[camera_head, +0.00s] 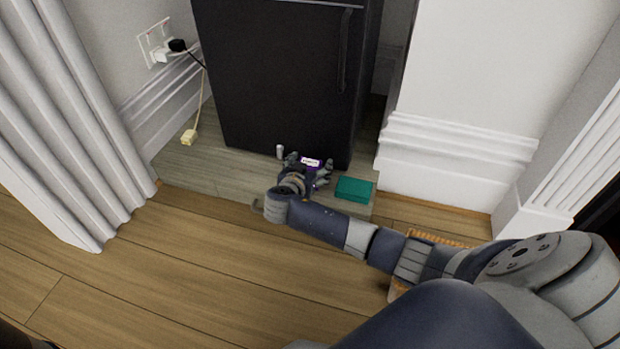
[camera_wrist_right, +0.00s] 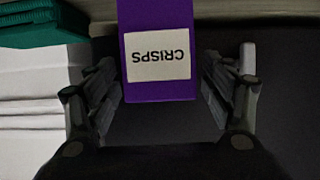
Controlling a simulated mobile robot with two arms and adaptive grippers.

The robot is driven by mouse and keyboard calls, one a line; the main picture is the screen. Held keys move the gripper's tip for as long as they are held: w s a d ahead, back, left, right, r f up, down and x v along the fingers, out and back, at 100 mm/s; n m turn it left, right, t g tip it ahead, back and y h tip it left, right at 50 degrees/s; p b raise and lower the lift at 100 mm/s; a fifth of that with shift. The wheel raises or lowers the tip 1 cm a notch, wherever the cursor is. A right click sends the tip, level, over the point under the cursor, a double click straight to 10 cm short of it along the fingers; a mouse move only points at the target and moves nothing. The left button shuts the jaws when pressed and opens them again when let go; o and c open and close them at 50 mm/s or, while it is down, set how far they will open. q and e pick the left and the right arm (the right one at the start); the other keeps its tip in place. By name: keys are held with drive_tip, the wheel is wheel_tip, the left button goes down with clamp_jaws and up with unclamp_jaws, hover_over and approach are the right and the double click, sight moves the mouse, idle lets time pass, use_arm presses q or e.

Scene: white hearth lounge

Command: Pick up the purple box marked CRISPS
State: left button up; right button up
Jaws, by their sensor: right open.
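The purple box marked CRISPS (camera_head: 311,162) stands on the floor in front of the dark fridge. In the right wrist view the purple box (camera_wrist_right: 158,88) fills the top middle, its white label upside down. My right gripper (camera_head: 308,174) is at the box in the head view. In the right wrist view my right gripper (camera_wrist_right: 160,90) is open, with a finger on each side of the box and a visible gap to each. The box's lower part is hidden by the gripper in the head view. My left gripper is not in view.
A teal box (camera_head: 354,189) lies on the floor right of the gripper. The black fridge (camera_head: 275,75) rises behind. The wooden floor in front is mostly clear.

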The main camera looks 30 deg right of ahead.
drive_tip(key=c, duration=1.2)
drive_tip(key=shift+o, duration=0.2)
drive_tip(key=shift+r, duration=0.2)
